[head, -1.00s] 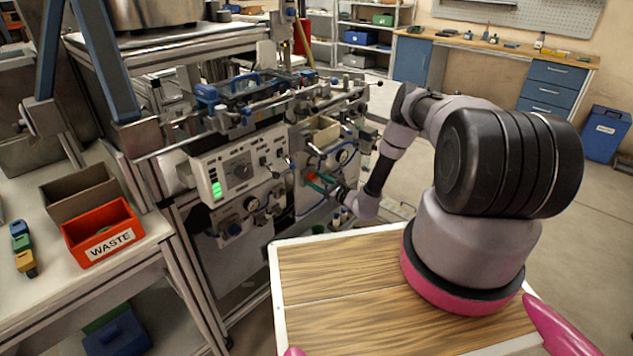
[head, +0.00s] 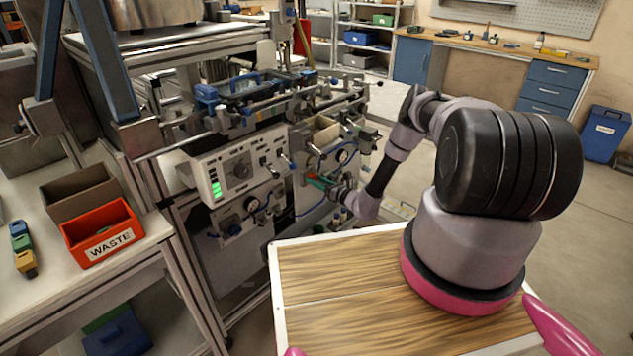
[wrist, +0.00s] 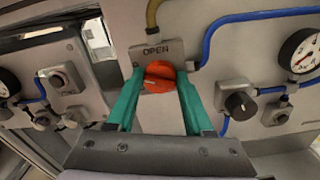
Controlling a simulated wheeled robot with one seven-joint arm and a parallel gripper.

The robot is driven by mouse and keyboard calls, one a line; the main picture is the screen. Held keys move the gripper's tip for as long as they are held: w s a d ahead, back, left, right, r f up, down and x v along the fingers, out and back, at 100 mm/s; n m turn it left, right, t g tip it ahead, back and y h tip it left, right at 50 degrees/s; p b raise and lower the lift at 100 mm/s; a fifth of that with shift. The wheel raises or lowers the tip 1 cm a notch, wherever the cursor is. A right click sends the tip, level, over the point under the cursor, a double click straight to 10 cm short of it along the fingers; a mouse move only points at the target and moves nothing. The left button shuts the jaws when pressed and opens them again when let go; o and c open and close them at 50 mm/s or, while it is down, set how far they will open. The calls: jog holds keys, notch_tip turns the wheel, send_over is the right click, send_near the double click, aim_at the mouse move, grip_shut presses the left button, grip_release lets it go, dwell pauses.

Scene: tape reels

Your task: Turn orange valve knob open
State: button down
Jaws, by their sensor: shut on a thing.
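The orange valve knob (wrist: 160,76) is in the middle of the wrist view, under a plate marked OPEN (wrist: 154,52). My gripper (wrist: 160,88) has its two green fingers on either side of the knob, shut on it. In the head view my gripper (head: 318,183) reaches the machine's front panel at its right part.
A blue hose (wrist: 213,50) and a pressure gauge (wrist: 300,52) are right of the knob, with a black knob (wrist: 239,104) below. Another gauge (wrist: 6,84) is at the left. In the head view, an orange WASTE bin (head: 103,232) stands on the left bench.

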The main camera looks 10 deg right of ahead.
jog(key=m, duration=0.6)
jog(key=shift+d+f+m, duration=0.1)
jog(key=shift+d+m, duration=0.05)
jog(key=shift+m, duration=0.15)
jog(key=m, duration=0.6)
jog(key=shift+f, duration=0.15)
jog(key=shift+m, duration=0.3)
jog(key=shift+c, duration=1.5)
grip_release()
jog(key=v, duration=1)
jog(key=shift+s+d, duration=0.25)
jog(key=shift+s, duration=0.05)
